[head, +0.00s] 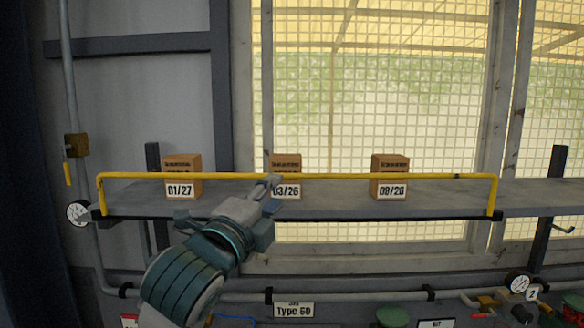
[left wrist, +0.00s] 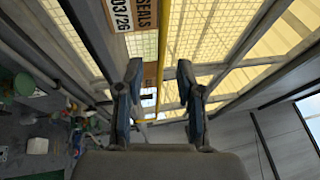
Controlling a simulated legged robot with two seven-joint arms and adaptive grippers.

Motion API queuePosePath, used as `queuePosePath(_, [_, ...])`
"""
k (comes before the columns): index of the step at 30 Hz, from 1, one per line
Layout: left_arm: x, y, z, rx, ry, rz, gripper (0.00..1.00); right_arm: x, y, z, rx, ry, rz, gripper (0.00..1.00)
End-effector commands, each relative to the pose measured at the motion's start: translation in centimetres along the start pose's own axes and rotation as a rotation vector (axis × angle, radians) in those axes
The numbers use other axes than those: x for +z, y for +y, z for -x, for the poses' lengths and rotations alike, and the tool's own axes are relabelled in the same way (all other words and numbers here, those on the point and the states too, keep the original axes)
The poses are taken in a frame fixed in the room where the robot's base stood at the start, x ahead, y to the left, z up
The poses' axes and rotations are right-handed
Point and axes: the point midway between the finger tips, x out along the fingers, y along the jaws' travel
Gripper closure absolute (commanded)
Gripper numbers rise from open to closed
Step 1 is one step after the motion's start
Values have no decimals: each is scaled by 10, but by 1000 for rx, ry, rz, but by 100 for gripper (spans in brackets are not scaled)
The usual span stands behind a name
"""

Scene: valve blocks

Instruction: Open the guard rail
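The yellow guard rail (head: 380,176) runs level along the front of the grey shelf, with its ends bent down at both sides. My left gripper (head: 271,183) is at the rail's middle, in front of the box labelled 03/26. In the left wrist view, the fingers of my left gripper (left wrist: 158,75) are apart, and the yellow rail (left wrist: 161,60) passes through the gap between them. I see no clear contact between fingers and rail. My right gripper is not in view.
Behind the rail, the grey shelf (head: 335,196) holds wooden boxes labelled 01/27 (head: 182,176), 03/26 (head: 287,165) and 09/28 (head: 390,177). Pipes, gauges and valves lie below and at both sides, with a gauge (head: 78,213) by the shelf's left end. A meshed window stands behind.

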Motion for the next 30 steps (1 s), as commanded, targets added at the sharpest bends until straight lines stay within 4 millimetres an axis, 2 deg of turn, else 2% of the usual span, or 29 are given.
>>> queuePosePath(3, [-5,-3,-31,5,2,-1,63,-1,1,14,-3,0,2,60])
queuePosePath(10, [-9,-2,-69,4,2,-4,63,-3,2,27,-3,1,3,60])
queuePosePath(15, [-6,-1,-78,1,2,-4,63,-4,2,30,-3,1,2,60])
queuePosePath(23, [0,0,-77,-1,0,0,63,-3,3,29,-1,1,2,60])
queuePosePath(27, [0,0,-77,-1,0,0,95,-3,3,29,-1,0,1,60])
queuePosePath(28, [0,0,-77,-1,0,0,100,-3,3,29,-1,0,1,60])
queuePosePath(30, [-2,0,-78,1,0,-1,100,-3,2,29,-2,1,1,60])
